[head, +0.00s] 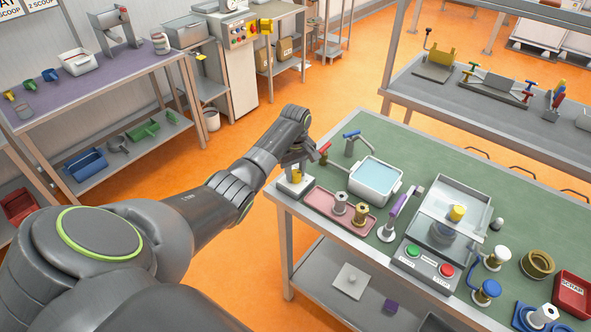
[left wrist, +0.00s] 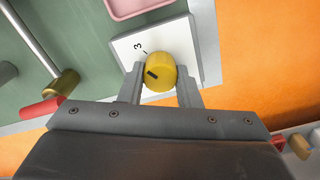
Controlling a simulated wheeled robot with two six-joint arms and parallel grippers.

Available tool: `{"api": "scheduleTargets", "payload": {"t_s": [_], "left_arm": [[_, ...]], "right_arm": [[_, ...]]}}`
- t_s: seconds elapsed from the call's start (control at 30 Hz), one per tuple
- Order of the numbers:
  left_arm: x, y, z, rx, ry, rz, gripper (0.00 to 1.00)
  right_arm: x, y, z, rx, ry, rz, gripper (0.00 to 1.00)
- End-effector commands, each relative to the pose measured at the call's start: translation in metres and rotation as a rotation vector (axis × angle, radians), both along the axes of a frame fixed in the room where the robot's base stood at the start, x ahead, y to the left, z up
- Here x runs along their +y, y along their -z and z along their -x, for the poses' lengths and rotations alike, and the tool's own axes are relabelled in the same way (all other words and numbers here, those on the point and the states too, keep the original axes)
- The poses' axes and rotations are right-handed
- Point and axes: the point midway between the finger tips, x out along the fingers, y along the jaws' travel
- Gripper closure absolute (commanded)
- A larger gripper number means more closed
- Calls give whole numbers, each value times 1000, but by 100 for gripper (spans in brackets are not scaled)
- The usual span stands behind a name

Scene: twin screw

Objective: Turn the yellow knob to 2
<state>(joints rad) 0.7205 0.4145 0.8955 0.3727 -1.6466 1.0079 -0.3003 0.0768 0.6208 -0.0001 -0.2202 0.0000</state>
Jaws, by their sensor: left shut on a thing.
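The yellow knob (left wrist: 160,66) sits on a white plate (left wrist: 184,38) with a black "3" printed beside it. A short dark mark shows on the knob's face. The other numbers are hidden by my gripper or cannot be made out, so I cannot tell which number the mark stands at. My left gripper (left wrist: 160,86) is shut on the knob, one finger on each side. In the head view my left gripper (head: 297,167) is above the knob (head: 297,178) and its white plate (head: 293,189), at the left corner of the green table. My right gripper is out of view.
A red-handled lever (head: 325,152) and a blue-handled tap (head: 351,135) stand nearby. A basin of water (head: 376,173) is to the right. The orange floor is clear left of the table.

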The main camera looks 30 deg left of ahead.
Motion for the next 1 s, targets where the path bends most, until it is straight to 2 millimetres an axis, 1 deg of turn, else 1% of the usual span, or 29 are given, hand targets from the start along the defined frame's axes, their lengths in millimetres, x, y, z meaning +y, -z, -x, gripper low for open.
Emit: {"api": "scheduleTargets", "payload": {"t_s": [0.03, 0.27, 0.5, 0.7, 1.0], "left_arm": [[0, -4, 0, 1, -24, 0, 92], [0, -6, 1, 2, -193, 1, 92], [0, -6, 1, 0, -420, 0, 92], [0, -5, 1, -1, -607, -1, 92], [0, -2, 1, -2, -833, -1, 92]], "right_arm": [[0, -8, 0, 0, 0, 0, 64], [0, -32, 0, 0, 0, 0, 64], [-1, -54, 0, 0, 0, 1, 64], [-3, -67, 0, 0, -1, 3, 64], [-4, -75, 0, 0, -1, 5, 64]]}}
